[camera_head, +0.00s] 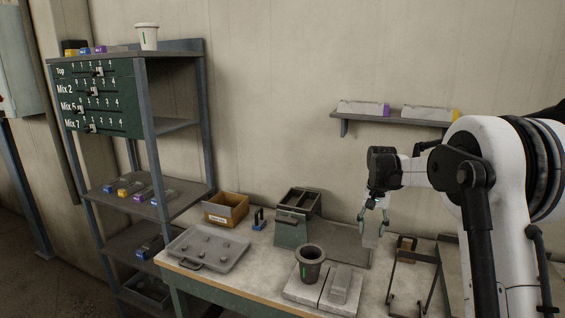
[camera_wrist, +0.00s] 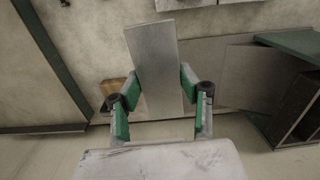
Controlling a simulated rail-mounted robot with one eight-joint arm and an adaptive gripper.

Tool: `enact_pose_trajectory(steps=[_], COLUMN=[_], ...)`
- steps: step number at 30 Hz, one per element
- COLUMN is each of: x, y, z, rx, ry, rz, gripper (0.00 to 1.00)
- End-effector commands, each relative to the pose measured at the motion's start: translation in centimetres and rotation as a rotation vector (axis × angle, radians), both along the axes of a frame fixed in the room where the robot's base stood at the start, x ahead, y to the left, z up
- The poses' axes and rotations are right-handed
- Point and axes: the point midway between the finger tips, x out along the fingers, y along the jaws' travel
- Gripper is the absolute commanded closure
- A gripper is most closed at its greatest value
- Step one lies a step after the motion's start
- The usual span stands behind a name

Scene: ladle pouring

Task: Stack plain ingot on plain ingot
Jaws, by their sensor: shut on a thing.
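My gripper (camera_head: 373,216) is shut on a plain grey ingot (camera_head: 371,236), which hangs upright below its fingers above the right part of the workbench. In the wrist view the held ingot (camera_wrist: 152,62) is between the green finger pads of my gripper (camera_wrist: 158,84). Another plain grey ingot (camera_head: 340,284) lies on the right part of a pale split slab (camera_head: 310,290) at the front of the bench. It is apart from the held ingot, lower and to the left in the head view.
A dark cup (camera_head: 309,264) stands on the slab beside the lying ingot. A grey tray (camera_head: 196,260), a cardboard box (camera_head: 226,209) and a green-grey bin (camera_head: 292,230) stand left. A dark metal frame (camera_head: 408,262) stands right. A wall shelf (camera_head: 395,115) holds two colour-ended bars.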

Motion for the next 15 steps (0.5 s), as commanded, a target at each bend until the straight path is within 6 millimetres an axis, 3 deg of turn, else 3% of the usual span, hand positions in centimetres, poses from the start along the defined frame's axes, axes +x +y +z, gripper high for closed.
enact_pose_trajectory(steps=[9,15], x=[-7.5,-11.3], y=[5.7,7.8], z=[1.6,2.0], rx=[0.000,0.000], ry=[0.000,0.000], rz=[0.033,0.045], gripper=[1.00,1.00])
